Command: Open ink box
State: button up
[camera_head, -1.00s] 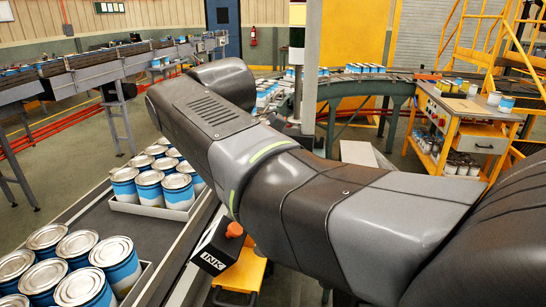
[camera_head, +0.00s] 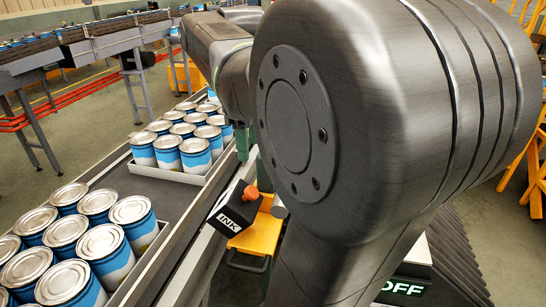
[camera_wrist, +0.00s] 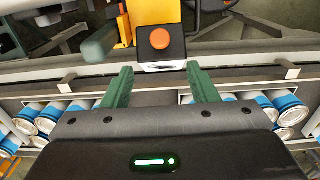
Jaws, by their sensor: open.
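The ink box (camera_head: 232,212) is a small black box with a white INK label and an orange-red knob (camera_head: 250,192) on top. It is mounted at the side of the conveyor in the head view and looks closed. In the wrist view the ink box (camera_wrist: 161,52) is at top centre with its round orange knob (camera_wrist: 160,39) facing me. My gripper (camera_wrist: 159,69) has its two green fingers spread wide, one to each side of the box in the picture. Nothing is between them. In the head view my arm hides most of the gripper.
A conveyor (camera_head: 176,206) carries trays of blue-and-white cans, a nearer group (camera_head: 128,243) and a farther group (camera_head: 196,157). A yellow step or stand (camera_head: 262,235) is beside the ink box. Another conveyor (camera_head: 92,46) runs behind at left.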

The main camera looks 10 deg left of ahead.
aim_at(252, 190)
notch_tip(252, 190, down, 12)
dwell(0.4)
